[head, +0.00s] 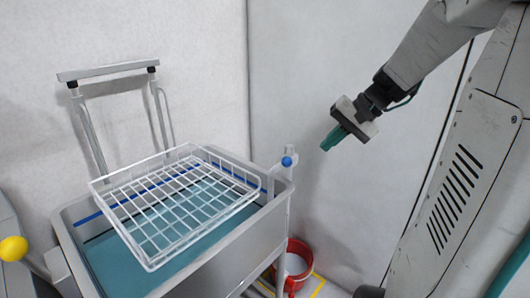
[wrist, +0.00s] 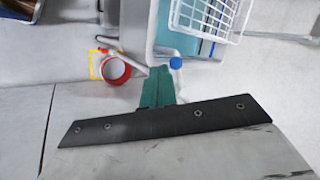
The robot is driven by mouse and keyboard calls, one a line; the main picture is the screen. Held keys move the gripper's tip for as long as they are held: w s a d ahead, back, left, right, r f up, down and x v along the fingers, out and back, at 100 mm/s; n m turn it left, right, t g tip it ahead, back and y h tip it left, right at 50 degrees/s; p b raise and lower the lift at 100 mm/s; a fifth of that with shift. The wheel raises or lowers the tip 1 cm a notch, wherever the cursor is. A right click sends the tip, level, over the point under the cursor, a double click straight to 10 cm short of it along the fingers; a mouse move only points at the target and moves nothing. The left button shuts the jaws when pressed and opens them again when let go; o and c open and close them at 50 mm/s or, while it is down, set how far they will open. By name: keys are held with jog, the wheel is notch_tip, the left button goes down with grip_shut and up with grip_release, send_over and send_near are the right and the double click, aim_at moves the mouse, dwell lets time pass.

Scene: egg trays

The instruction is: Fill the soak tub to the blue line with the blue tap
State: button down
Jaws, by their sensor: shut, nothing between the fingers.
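The grey soak tub (head: 245,235) stands at the left in the head view, with teal water (head: 130,255) in it. The blue line (head: 88,218) runs along its inner wall, and the water surface looks lower than the line. The tap with a blue knob (head: 287,161) is at the tub's right back corner; the knob also shows in the wrist view (wrist: 176,62). No stream of water is visible. My gripper (head: 326,146), with teal fingers, is shut and empty, to the right of the knob and apart from it. Its fingers also show in the wrist view (wrist: 160,72).
A white wire basket (head: 150,262) sits over the tub and hides part of the water. A grey frame (head: 108,70) rises behind the tub. A red bucket (head: 302,250) stands on the floor by a yellow marking. A yellow ball (head: 12,248) is at far left. Walls close the back.

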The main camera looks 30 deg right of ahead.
aim_at(288, 155)
jog(key=d+m+t, duration=0.1)
jog(key=d, duration=0.4)
jog(key=w+r+x, duration=0.1)
jog(key=w+x, duration=0.1)
jog(key=x, duration=1.2)
jog(key=shift+a+r, duration=0.25)
jog(key=shift+r, duration=0.05)
jog(key=shift+d+m, duration=0.1)
jog(key=shift+m, duration=0.2)
